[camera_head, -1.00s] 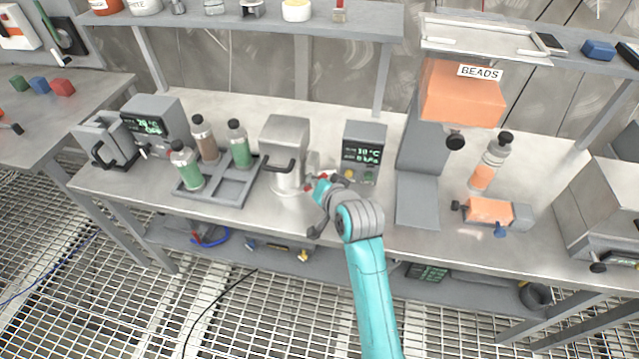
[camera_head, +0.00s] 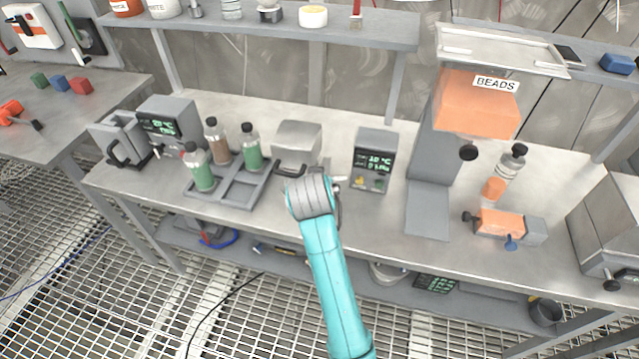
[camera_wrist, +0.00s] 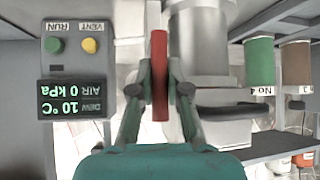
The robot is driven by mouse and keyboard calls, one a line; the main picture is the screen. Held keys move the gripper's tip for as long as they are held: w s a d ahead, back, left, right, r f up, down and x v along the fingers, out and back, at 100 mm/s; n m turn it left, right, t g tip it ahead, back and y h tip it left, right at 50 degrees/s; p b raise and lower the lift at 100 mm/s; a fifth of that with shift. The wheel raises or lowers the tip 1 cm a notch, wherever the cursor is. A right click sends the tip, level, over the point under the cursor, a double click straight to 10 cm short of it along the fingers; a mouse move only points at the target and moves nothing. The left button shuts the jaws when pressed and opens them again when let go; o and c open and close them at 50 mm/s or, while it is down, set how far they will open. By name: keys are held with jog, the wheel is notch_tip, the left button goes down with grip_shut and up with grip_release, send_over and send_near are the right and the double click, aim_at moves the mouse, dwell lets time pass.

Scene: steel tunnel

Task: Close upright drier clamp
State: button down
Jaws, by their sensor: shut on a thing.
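The upright drier (camera_head: 297,140) is a grey metal housing standing on the bench, right of the bottle rack. Its lower part is hidden behind my arm in the head view. In the wrist view the drier's metal body (camera_wrist: 205,45) fills the upper middle. A red bar, the clamp handle (camera_wrist: 159,100), stands beside it. My gripper (camera_wrist: 160,80) has a finger on each side of the red handle and is shut on it. The head view hides the fingers and handle behind my wrist. I cannot tell how far the clamp is closed.
A control box (camera_head: 373,160) with a green display stands just right of the drier. A rack (camera_head: 235,190) with several bottles is on the left. The orange beads hopper (camera_head: 478,105) and an orange valve part (camera_head: 500,222) are on the right. A shelf (camera_head: 270,28) runs above.

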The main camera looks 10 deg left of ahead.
jog(key=shift+f, duration=0.1)
dwell(0.3)
jog(key=c, duration=1.1)
grip_release()
jog(key=shift+c, duration=0.2)
jog(key=shift+s, duration=0.1)
jog(key=v, duration=1.2)
